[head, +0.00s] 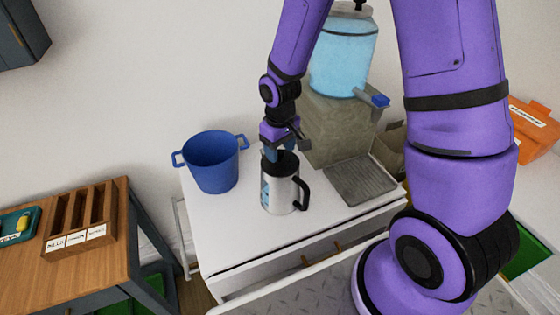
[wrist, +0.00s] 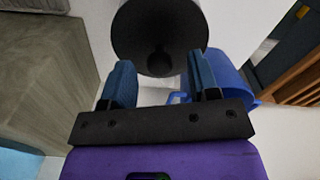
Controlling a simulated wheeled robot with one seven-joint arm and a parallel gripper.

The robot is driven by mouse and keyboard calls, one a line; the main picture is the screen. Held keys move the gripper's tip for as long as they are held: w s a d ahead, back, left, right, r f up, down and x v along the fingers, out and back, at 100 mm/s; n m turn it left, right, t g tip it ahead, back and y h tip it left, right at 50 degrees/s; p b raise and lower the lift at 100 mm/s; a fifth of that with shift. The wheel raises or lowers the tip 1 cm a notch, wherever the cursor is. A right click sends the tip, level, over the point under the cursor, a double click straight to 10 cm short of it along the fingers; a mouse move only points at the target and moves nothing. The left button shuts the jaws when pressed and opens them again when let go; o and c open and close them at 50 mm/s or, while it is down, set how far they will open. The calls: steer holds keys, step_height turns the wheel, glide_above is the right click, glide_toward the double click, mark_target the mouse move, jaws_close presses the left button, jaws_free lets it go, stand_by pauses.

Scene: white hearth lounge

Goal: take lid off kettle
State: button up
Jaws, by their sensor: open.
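The kettle (head: 279,194) is a silver cylinder with a black handle on its right side. It stands upright on the white cabinet top. Its dark round lid (head: 288,162) covers the top and also shows in the wrist view (wrist: 160,25), where a small dark knob (wrist: 159,63) stands out from it. My gripper (head: 270,154) is just above the lid and partly hides it in the head view. Its blue fingers are apart in the wrist view (wrist: 160,62), with the knob in line with the gap between them. I cannot tell whether they touch the knob.
A blue two-handled pot (head: 213,172) stands left of the kettle. A stone-coloured stand (head: 335,130) with a blue water tank (head: 343,62) is behind right, beside a ridged grey tray (head: 360,181). The white cabinet top (head: 235,240) is clear in front of the kettle.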

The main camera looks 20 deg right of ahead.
steer(key=shift+f, duration=0.95)
steer(key=c, duration=1)
steer(key=shift+r, duration=0.15)
